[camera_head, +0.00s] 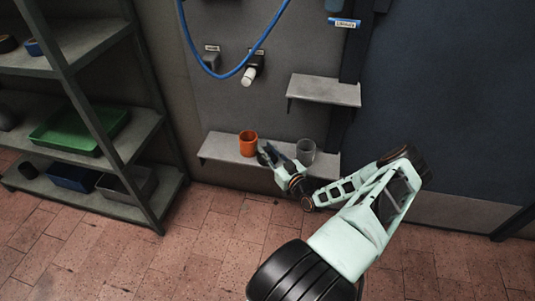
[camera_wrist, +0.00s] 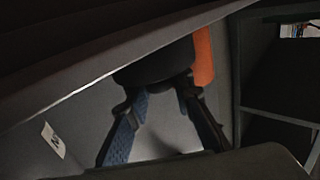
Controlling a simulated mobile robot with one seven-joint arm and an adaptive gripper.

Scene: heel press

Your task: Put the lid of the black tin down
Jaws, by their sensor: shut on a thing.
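My gripper (camera_head: 268,155) is at the lower wall shelf (camera_head: 222,148), between an orange cup (camera_head: 248,143) and a grey cup (camera_head: 306,151). In the wrist view its two blue-padded fingers (camera_wrist: 160,92) are closed on a dark rounded thing, which looks like the lid of the black tin (camera_wrist: 152,66). The lid is dim there and too small to make out in the head view. The orange cup shows just beyond it in the wrist view (camera_wrist: 204,55). I cannot make out the black tin's body, nor whether the lid touches anything below.
A smaller empty shelf (camera_head: 325,90) sits above and to the right. A blue hose (camera_head: 233,75) hangs in a loop over the lower shelf, near a white-tipped fitting (camera_head: 249,75). A rack (camera_head: 150,125) with a green tray (camera_head: 78,131) stands at left. The brick floor in front is clear.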

